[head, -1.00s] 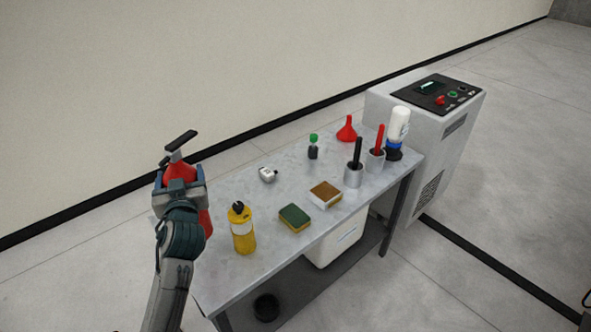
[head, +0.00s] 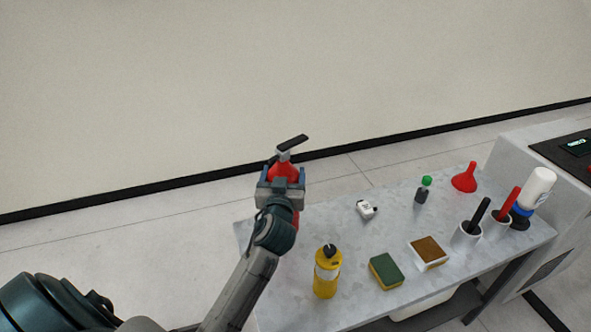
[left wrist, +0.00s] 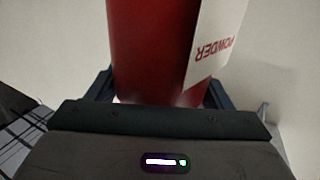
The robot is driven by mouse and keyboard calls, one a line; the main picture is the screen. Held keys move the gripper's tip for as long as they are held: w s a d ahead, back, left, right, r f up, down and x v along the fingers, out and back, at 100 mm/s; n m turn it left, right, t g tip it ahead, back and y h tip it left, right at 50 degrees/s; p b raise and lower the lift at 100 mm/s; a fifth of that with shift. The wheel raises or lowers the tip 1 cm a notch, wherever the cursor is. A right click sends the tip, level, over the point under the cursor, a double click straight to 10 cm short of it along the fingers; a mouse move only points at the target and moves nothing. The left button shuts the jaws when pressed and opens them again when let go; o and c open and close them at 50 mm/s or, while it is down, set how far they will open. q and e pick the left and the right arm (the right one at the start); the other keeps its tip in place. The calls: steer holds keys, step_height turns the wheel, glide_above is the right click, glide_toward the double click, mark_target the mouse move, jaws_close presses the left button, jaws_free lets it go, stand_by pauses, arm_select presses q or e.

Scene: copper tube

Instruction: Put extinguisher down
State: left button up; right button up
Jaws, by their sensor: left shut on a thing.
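The red fire extinguisher (head: 285,170) with a black top lever is upright in my left gripper (head: 282,188), at the left end of the table in the head view. The gripper is shut around its body. In the left wrist view the extinguisher's red body (left wrist: 150,50) fills the space between the fingers, with a white label reading POWDER. Most of its lower body is hidden behind my gripper and arm, so I cannot tell whether its base touches anything. My right gripper is not in view.
The grey table (head: 340,240) holds a yellow bottle (head: 327,275), a green sponge (head: 386,271), a brown-topped block (head: 428,253), a small white item (head: 366,210), a dark green-capped bottle (head: 422,192), a red funnel (head: 465,178) and cups with brushes. Floor left of the table is clear.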

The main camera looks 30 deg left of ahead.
arm_select(q)
step_height(320, 180, down, 7)
steer(key=shift+r, duration=0.15)
stand_by(0.4)
steer(key=shift+w, duration=0.1)
steer(key=o, duration=2)
steer(key=shift+s+f, duration=0.2)
steer(key=b+v, duration=0.3)
steer(key=v, duration=0.9)
steer(key=shift+w+r, duration=0.1)
